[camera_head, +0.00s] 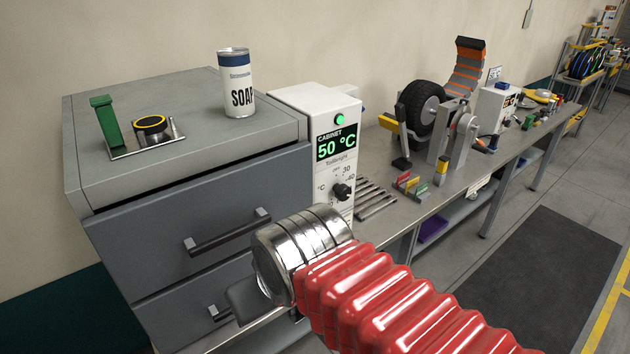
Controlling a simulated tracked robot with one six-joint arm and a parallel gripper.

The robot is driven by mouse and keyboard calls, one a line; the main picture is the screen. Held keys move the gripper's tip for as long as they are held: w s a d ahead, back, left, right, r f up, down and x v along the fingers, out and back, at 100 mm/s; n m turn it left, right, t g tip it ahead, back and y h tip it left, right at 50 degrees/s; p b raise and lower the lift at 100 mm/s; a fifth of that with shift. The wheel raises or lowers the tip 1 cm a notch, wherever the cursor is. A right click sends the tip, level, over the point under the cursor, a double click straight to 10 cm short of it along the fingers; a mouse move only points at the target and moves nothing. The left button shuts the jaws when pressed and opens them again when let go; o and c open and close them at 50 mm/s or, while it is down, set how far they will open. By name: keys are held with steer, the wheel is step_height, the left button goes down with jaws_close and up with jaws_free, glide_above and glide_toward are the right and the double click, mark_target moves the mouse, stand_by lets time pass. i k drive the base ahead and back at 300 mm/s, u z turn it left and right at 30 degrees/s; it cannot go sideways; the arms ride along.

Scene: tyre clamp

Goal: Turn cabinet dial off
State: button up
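The white cabinet controller (288,98) stands on the bench beside the grey drawer unit. Its display (337,142) reads "CABINET 50 °C" in green, and a round green light (339,119) glows above it. The black dial (343,191) is on the front below the display, with a printed scale around it showing 30 and 40. The dial's exact pointer direction is too small to tell. My gripper (246,300) is below and left of the dial, apart from it. Only a grey part of it shows past my silver wrist; its fingertips are hidden.
The grey drawer unit (210,200) has bar handles and carries a soap can (235,85) and a small tray with a green item. Metal rods (375,200), coloured blocks (410,185) and a clamped tyre (422,108) are right on the bench. Floor at right is open.

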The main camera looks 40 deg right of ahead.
mark_target(343, 192)
steer(key=u, duration=1.1)
steer(key=k, duration=1)
steer(key=z, duration=0.55)
